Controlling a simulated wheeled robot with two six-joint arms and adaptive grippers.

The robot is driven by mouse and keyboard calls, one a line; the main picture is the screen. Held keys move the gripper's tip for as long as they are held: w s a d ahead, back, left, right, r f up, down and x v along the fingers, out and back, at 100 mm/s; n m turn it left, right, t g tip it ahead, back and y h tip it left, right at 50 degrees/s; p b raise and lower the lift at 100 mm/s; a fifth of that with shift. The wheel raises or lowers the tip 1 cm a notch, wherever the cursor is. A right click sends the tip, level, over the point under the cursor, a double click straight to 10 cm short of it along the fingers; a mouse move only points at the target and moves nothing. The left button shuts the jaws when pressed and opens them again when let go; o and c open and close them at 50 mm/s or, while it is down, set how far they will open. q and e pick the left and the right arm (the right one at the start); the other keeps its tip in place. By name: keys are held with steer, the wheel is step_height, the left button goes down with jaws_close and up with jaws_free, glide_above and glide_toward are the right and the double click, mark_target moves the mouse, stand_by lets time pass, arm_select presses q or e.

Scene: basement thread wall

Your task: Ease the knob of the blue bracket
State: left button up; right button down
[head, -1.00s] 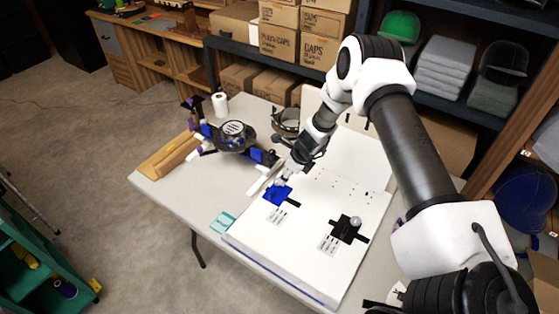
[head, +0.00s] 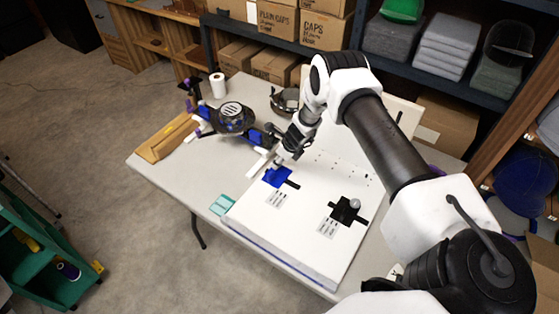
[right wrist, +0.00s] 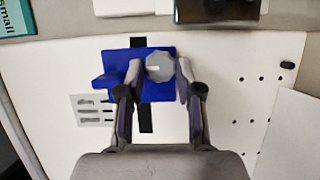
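The blue bracket (head: 276,178) lies on the white panel on the table, with a black strip crossing under it. In the right wrist view the blue bracket (right wrist: 110,82) carries a grey, many-sided knob (right wrist: 160,68) with a small pale mark. My right gripper (right wrist: 158,72) has one finger on each side of the knob. A narrow gap shows at the left finger; whether the right finger touches is unclear. In the head view my right gripper (head: 279,163) covers the knob. My left gripper is in neither view.
A black bracket (head: 340,213) with a grey knob (head: 354,203) sits on the same white panel (head: 285,235). A teal card (head: 221,204) lies near the panel's left edge.

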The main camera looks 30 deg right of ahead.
steer(key=shift+f+n+b, duration=0.15)
steer(key=shift+n+b, duration=0.15)
steer(key=n+b, duration=0.1)
steer(key=n+y+b, duration=0.1)
steer(key=n+b, duration=0.1)
steer(key=shift+w+d+f+g, duration=0.1)
steer(key=shift+f+g, duration=0.1)
steer(key=shift+g, duration=0.1)
steer(key=n+g+b, duration=0.1)
steer(key=n+b, duration=0.2)
steer(key=b, duration=0.1)
steer(key=n+g+y+b, duration=0.1)
steer(key=n+b, duration=0.3)
steer(key=n+g+b, duration=0.2)
steer(key=n+b, duration=0.1)
steer(key=b, duration=0.1)
steer(key=shift+w+d+f+n+y, duration=0.1)
steer(key=shift+w+f+n+y, duration=0.1)
steer(key=shift+w+n+y, duration=0.15)
steer(key=shift+w+r+n+g+b, duration=0.15)
steer(key=shift+n+g+b, duration=0.1)
steer(key=shift+n+b, duration=0.5)
steer(key=shift+s+r+n+g+b, duration=0.15)
steer(key=shift+n+g+b, duration=0.1)
steer(key=shift+n+b, duration=0.45)
steer(key=shift+w, duration=0.1)
steer(key=c, duration=1)
jaws_free()
steer(key=shift+c, duration=0.2)
steer(key=shift+w+r, duration=0.1)
